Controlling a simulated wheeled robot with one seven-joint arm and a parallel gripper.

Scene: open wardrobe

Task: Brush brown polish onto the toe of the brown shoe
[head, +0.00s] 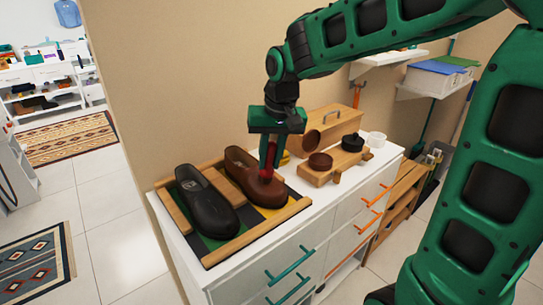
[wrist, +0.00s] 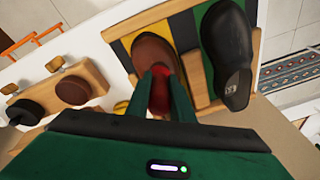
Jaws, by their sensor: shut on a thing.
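The brown shoe (head: 239,167) lies beside the black shoe (head: 205,200) in a wooden-edged tray (head: 255,238) on the white cabinet. My gripper (head: 270,148) points down over the brown shoe's toe end, shut on a red-handled thing (head: 268,168), likely the brush. Its lower end is at or just above the toe; contact is unclear. The wrist view shows the red thing (wrist: 163,92) between my fingers (wrist: 162,85), in front of the brown shoe (wrist: 152,52). The bristles are hidden. A round brown polish tin (head: 320,161) sits on a wooden holder (head: 341,164) to the right.
A black tin (head: 352,142) shares the holder, and a white cup (head: 376,139) stands beyond it. A wooden box with a handle (head: 335,121) is against the wall. A yellow object (head: 284,158) is partly hidden behind my gripper. Drawers with teal and orange handles face front.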

